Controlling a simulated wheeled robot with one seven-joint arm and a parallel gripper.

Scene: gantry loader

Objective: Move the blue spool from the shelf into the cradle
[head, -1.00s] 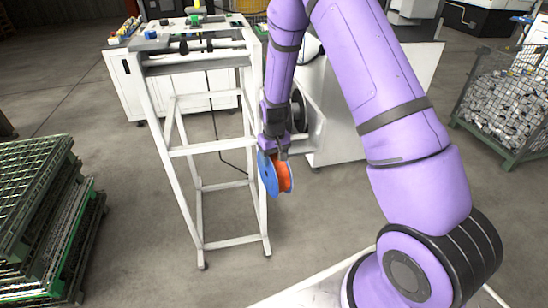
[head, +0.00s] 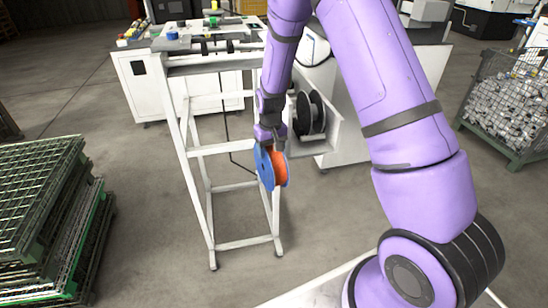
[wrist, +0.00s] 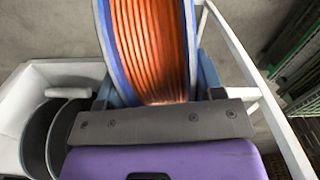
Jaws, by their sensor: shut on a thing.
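The blue spool (head: 264,172) has blue flanges and orange winding. My gripper (head: 273,143) is shut on its upper part, and the spool hangs upright below it in the air. In the wrist view the spool (wrist: 150,45) fills the top middle, beyond the gripper (wrist: 160,112); its far part is cut off. The shelf (head: 328,143) is a white ledge just right of the gripper. A white frame stand (head: 203,150) is left of and behind the spool, with rods across its top (head: 205,70); it looks like the cradle.
A black spool (head: 312,112) stands on the shelf and shows in the wrist view (wrist: 40,135). Stacked green mesh pallets (head: 45,190) are at left, a wire bin (head: 508,105) at right. A white workbench (head: 135,85) is behind the stand. Floor at front middle is clear.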

